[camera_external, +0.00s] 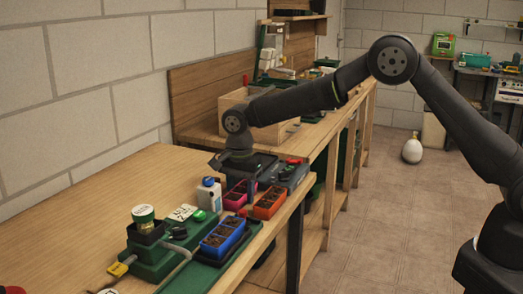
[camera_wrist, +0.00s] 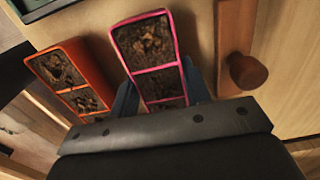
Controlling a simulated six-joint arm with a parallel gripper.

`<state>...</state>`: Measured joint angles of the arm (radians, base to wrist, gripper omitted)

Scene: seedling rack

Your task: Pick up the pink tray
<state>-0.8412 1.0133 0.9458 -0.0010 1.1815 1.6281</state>
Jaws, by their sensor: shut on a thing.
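The pink tray (camera_wrist: 150,52) is a narrow pink-rimmed tray with dark soil in its compartments. In the wrist view it lies between the two bluish fingers of my gripper (camera_wrist: 158,80), which is shut on its sides near the end closest to me. In the external view my gripper (camera_external: 246,184) points down at the pink tray (camera_external: 233,200), which is partly hidden. I cannot tell whether the tray is clear of the surface below it. An orange tray (camera_wrist: 70,72) with soil lies to its left in the wrist view; it also shows in the external view (camera_external: 268,204).
A blue tray (camera_external: 223,237) sits on a green base near the bench front. A white bottle (camera_external: 209,194) stands left of the pink tray. A green stand with a jar (camera_external: 144,222) is further left. A wooden knob (camera_wrist: 246,72) is right of the tray.

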